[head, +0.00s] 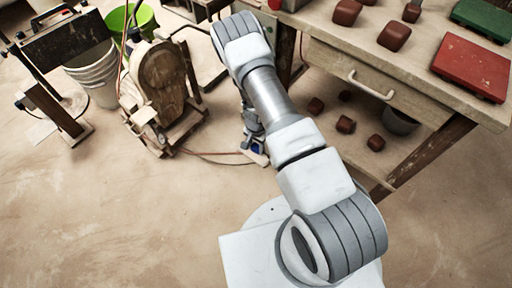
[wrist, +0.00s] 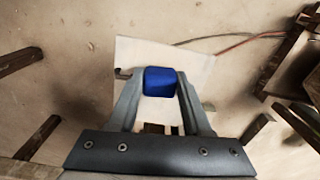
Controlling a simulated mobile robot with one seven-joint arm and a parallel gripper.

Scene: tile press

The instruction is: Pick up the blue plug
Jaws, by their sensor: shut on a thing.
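The blue plug (wrist: 160,81) shows in the wrist view as a rounded blue block between the fingertips. My gripper (wrist: 160,75) is shut on it, with one finger on each side. In the head view my gripper (head: 254,145) is low beside the workbench, partly hidden by my arm, with a small bit of the blue plug (head: 257,147) showing. A pale board (wrist: 190,58) lies beyond the plug in the wrist view. I cannot tell whether the plug touches it.
A workbench (head: 425,72) with a drawer stands at the right, with brown blocks (head: 345,124) on its lower shelf. A wooden machine (head: 160,82) stands at the left. A reddish cable (head: 208,154) crosses the floor near my gripper. The front left floor is clear.

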